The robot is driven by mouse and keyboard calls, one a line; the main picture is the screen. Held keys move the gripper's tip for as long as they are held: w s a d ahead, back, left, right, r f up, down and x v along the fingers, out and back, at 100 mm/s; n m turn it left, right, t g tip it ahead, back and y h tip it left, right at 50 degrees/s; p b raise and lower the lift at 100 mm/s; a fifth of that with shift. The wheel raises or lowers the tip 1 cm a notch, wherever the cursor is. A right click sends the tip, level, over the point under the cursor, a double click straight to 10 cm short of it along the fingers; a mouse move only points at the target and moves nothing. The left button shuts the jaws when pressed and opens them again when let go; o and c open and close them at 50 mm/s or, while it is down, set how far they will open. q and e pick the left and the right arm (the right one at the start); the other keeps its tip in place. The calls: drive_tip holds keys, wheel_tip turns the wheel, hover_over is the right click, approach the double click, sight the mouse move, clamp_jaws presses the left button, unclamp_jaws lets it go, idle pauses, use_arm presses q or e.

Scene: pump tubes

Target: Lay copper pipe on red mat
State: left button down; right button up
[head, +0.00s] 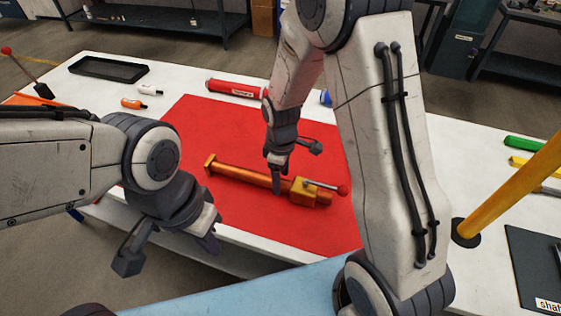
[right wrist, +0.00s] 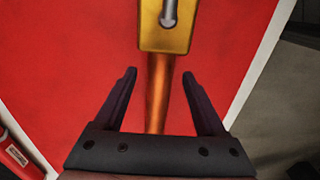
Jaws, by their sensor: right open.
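The copper pipe (head: 241,177) lies across the red mat (head: 200,125), with a yellow valve block (head: 304,190) and a red-tipped lever at its right part. In the right wrist view the copper shaft (right wrist: 158,88) and the yellow block (right wrist: 166,28) show against the red mat (right wrist: 70,60). My right gripper (head: 277,182) is open just over the pipe's middle. In the right wrist view its fingers (right wrist: 160,75) are spread on either side of the shaft, apart from it. My left gripper (head: 208,238) hangs near the table's front edge, away from the pipe; its finger gap is unclear.
A red tube (head: 235,89) lies at the mat's back edge. A black tray (head: 108,68) and small bottles (head: 133,103) are at the back left. A yellow post (head: 510,190), a green tube (head: 524,144) and a dark mat (head: 528,262) are at the right.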

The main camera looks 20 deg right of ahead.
wheel_tip(320, 180, up, 10)
drive_tip(key=s+a+r+m, duration=0.2)
drive_tip(key=s+a, duration=0.2)
drive_tip(key=s, duration=0.6)
drive_tip(key=s+a+r+m+y, duration=0.1)
drive_tip(key=s+a+r+m, duration=0.1)
drive_tip(key=s, duration=0.8)
drive_tip(key=shift+s+a+r, duration=0.4)
drive_tip(key=shift+a+r, duration=0.45)
drive_tip(key=shift+a, duration=0.15)
